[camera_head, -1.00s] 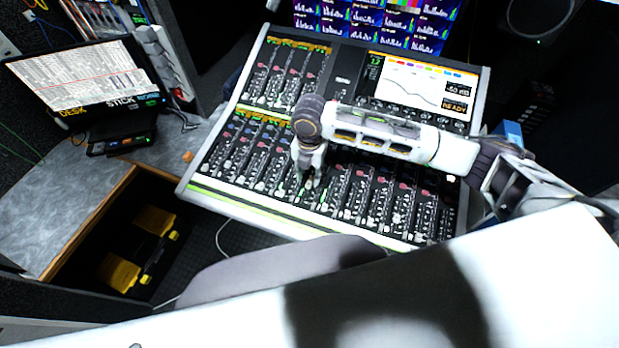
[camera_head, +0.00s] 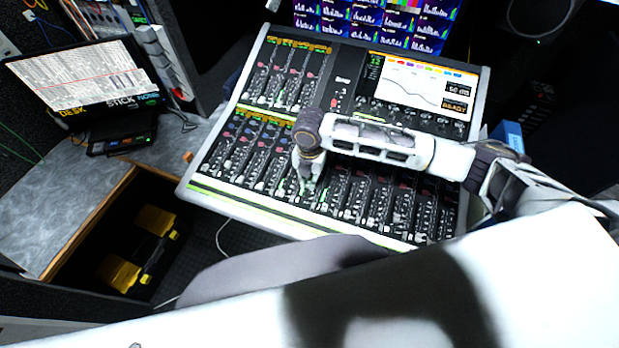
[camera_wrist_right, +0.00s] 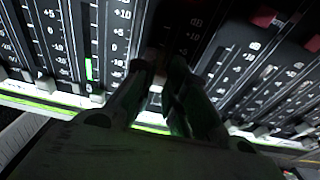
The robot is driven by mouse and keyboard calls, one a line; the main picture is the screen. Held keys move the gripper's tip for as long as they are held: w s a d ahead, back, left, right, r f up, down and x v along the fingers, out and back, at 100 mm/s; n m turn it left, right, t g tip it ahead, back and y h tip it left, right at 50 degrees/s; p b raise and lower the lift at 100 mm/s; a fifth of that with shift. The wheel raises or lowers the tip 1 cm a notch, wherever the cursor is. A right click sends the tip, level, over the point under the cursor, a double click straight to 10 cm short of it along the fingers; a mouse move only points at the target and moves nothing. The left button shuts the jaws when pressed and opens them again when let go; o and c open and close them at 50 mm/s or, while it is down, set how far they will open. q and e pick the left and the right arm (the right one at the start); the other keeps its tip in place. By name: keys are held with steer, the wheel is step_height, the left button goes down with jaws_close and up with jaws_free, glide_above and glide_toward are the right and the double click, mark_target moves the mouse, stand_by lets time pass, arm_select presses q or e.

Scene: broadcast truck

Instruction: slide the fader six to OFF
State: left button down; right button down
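The mixing console (camera_head: 190,188) fills the middle of the head view, with rows of channel strips and faders. My right gripper (camera_head: 306,188) reaches down onto the lower fader bank, near its front edge. In the right wrist view the two dark fingertips (camera_wrist_right: 162,68) are close together with a narrow gap, low over the strips near the console's front edge. The fader at the fingertips is hidden in shadow, so I cannot tell whether a cap is held. Scale marks (camera_wrist_right: 118,32) and a lit green bar (camera_wrist_right: 89,68) show left of the fingers. My left gripper is not in view.
A screen (camera_head: 420,82) is set in the console's upper right, with a monitor wall (camera_head: 375,22) behind. Neighbouring fader strips lie close on both sides of the gripper.

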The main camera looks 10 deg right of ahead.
mark_target(303, 201)
stand_by(0.4)
steer(key=shift+s+a+f+p, duration=0.1)
steer(key=shift+s+a+p, duration=0.45)
steer(key=shift+s+p, duration=0.3)
steer(key=shift+s+a+f+p, duration=0.1)
steer(key=shift+s+a+p, duration=0.4)
steer(key=shift+s+p, duration=0.25)
steer(key=shift+s+a+f+p, duration=0.1)
steer(key=shift+s+a+p, duration=0.4)
steer(key=shift+s, duration=0.25)
steer(key=shift+s+a+f, duration=0.1)
steer(key=shift+f, duration=0.05)
steer(key=c, duration=1.4)
jaws_free()
steer(key=shift+c, duration=0.2)
